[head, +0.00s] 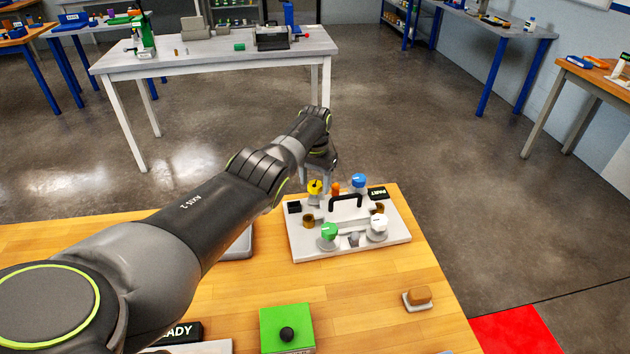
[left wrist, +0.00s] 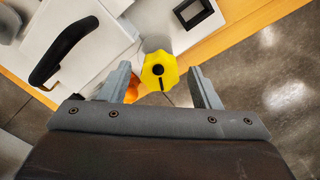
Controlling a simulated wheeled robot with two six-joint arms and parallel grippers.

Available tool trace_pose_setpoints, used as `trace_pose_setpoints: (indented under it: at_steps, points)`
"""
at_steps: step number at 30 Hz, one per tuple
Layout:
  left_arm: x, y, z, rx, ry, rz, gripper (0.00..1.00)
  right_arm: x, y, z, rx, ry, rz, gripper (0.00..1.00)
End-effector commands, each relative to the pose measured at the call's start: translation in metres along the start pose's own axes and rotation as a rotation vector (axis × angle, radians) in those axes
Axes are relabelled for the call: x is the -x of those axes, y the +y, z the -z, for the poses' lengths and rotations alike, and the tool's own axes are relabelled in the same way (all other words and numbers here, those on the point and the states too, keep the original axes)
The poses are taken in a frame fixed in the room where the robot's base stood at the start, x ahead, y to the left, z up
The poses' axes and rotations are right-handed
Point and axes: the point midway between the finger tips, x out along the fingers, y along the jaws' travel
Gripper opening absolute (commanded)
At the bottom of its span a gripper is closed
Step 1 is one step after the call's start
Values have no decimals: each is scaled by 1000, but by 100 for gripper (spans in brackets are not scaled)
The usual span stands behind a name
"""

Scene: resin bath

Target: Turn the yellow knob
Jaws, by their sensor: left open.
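The yellow knob (head: 314,187) stands at the back left of a light grey panel (head: 375,249) on the wooden table. In the left wrist view the yellow knob (left wrist: 159,70) is a lobed cap with a dark centre and a short dark pointer mark. My left gripper (head: 323,170) is just behind and above the knob. Its fingers (left wrist: 160,85) are apart, one on each side of the knob in the picture, with visible gaps. I cannot tell whether the fingertips reach down to its height. My right gripper is not seen.
The panel also carries a blue knob (head: 358,181), a green knob (head: 328,232), a white knob (head: 377,223), a black handle (head: 345,199) and an orange part (head: 336,188) close to the yellow knob. A green box (head: 287,329) stands nearer on the wooden table.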

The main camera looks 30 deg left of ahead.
Motion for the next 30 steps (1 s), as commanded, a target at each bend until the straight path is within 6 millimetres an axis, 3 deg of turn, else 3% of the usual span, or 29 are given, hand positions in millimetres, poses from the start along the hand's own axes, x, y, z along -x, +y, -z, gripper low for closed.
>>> trace_pose_setpoints:
  at_steps: [1,11,20,30]
  points:
    - [0,0,0,0,0,0,53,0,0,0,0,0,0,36]
    - [0,0,0,0,0,0,12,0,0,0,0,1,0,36]
    - [0,0,0,42,0,-1,12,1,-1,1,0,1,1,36]
    - [1,0,0,271,1,0,12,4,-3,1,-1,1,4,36]
